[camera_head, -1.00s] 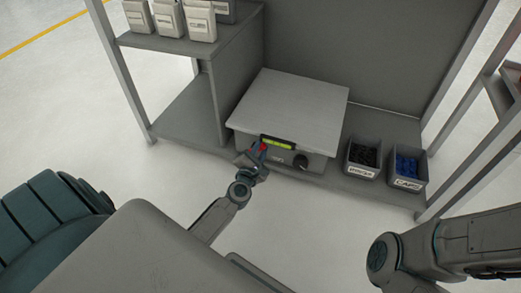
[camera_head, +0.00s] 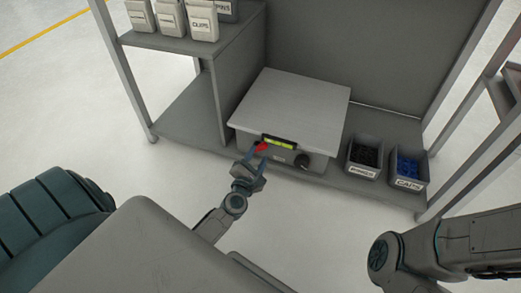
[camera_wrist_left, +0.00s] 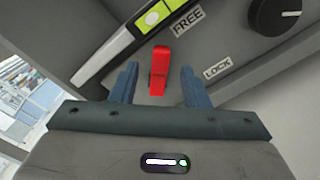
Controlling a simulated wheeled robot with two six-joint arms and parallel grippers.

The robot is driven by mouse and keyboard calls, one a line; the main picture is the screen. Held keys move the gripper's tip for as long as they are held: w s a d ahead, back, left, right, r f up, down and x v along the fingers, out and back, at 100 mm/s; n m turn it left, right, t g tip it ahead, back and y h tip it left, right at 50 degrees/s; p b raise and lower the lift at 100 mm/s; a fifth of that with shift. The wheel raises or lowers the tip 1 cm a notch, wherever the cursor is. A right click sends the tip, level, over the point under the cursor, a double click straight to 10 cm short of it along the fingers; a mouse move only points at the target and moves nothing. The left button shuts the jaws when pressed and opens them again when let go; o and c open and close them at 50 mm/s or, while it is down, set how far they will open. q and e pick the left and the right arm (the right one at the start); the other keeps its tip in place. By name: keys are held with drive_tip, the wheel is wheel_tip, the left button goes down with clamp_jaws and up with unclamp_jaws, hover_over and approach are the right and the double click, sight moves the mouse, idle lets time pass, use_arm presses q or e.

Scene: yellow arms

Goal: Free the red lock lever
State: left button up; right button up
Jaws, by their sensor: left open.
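The red lock lever (camera_head: 262,147) is on the front of a grey box with a light flat top plate (camera_head: 290,105). In the left wrist view the lever (camera_wrist_left: 159,70) stands beside the FREE label (camera_wrist_left: 188,22) and the LOCK label (camera_wrist_left: 217,68), which are to its right. I cannot tell which label it is set to. My left gripper (camera_head: 257,158) is open just in front of the lever. In the wrist view its two blue fingers appear on either side of the lever, with gaps; no contact shows. My right gripper is out of view.
Bins of black (camera_head: 364,157) and blue parts (camera_head: 408,168) stand right of the box. A shelf divider (camera_head: 238,85) is on the left.

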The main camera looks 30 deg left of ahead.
use_arm(q)
drive_tip(key=v, duration=0.6)
drive_tip(key=shift+s, duration=0.4)
